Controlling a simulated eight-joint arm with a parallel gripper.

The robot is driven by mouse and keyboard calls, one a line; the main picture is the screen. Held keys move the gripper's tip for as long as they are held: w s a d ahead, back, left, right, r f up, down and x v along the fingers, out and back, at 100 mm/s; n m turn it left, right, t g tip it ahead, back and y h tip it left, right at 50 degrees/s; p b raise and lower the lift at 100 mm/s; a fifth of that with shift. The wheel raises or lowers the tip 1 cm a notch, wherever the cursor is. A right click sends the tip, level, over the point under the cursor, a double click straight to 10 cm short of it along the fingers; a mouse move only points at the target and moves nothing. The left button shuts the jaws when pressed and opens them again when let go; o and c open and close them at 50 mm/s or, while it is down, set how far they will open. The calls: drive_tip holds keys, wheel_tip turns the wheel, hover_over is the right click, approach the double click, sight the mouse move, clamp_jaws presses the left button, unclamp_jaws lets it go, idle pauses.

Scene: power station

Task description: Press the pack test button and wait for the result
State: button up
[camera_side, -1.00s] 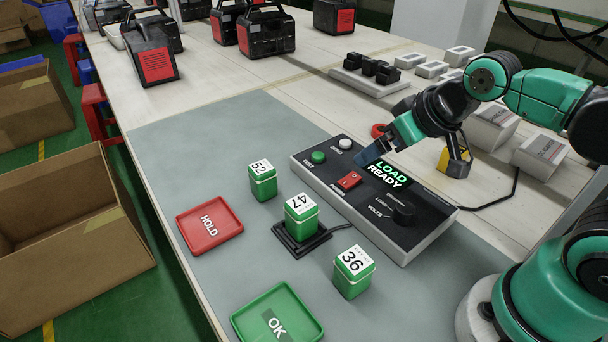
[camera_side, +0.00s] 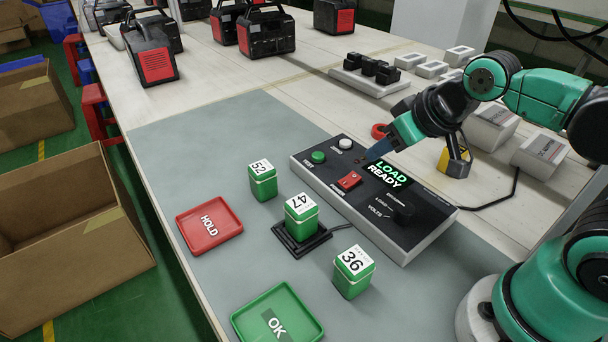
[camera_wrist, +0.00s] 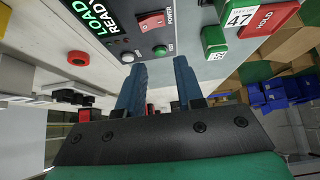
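The test panel (camera_side: 420,238) is a dark box with a lit screen (camera_side: 388,173) reading LOAD READY. Its green TEST button (camera_side: 318,157) is at the far left end, beside a white button (camera_side: 345,143) and a red POWER switch (camera_side: 350,180). A green pack marked 47 (camera_side: 300,222) stands upright in a black cradle (camera_side: 288,243). My gripper (camera_side: 368,157) is above the panel near the screen, to the right of the TEST button and apart from it. In the wrist view my gripper (camera_wrist: 156,70) has two blue fingers spread, with nothing between them; the green button (camera_wrist: 160,50) shows just beyond.
Green packs marked 52 (camera_side: 263,182) and 36 (camera_side: 351,274) stand on the grey mat. A red HOLD tray (camera_side: 190,236) and a green OK tray (camera_side: 250,322) lie nearby.

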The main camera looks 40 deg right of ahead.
clamp_jaws()
idle(1.4)
